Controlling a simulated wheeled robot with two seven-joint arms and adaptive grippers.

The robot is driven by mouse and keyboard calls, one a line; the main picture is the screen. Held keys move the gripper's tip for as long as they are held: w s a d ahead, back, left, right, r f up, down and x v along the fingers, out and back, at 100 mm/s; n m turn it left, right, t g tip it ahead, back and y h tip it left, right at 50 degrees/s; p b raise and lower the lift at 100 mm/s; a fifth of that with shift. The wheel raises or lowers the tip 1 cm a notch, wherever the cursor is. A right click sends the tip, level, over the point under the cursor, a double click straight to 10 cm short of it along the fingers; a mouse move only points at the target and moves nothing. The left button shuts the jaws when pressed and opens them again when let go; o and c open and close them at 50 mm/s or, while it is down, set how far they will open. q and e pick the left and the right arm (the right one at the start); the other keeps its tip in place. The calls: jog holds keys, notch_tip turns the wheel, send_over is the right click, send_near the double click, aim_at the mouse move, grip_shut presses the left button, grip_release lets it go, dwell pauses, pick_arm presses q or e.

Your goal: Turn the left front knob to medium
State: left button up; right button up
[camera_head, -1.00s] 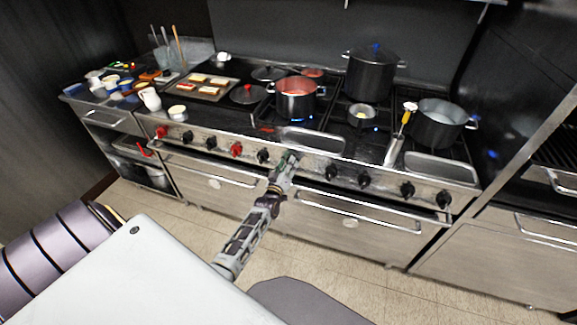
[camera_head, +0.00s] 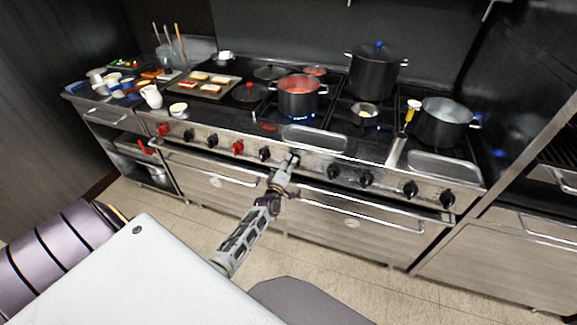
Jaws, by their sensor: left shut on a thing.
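The stove's front panel (camera_head: 314,163) carries a row of knobs. My left gripper (camera_head: 293,159) reaches up to this panel from below and is shut on a knob near the middle of the row. Its jaws cover most of that knob, so its pointer and setting cannot be read. A black knob (camera_head: 264,154) is just left of the jaws, and another black knob (camera_head: 333,171) is to the right. Red knobs (camera_head: 238,147) sit farther left. My right gripper is not in view.
A pot with red contents (camera_head: 298,101) stands over a blue flame behind my left gripper. A tall dark pot (camera_head: 373,76) and a wide pot (camera_head: 441,124) stand to the right. An oven handle (camera_head: 360,211) runs below the panel. A tray (camera_head: 203,86) lies at left.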

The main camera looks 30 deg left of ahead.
pick_arm(q)
jog(key=o, duration=1)
jog(key=shift+s, duration=0.15)
jog(key=v, duration=1.1)
jog(key=shift+s, duration=0.35)
jog(key=shift+f+m, duration=0.1)
jog(key=shift+m, duration=0.2)
dwell(0.4)
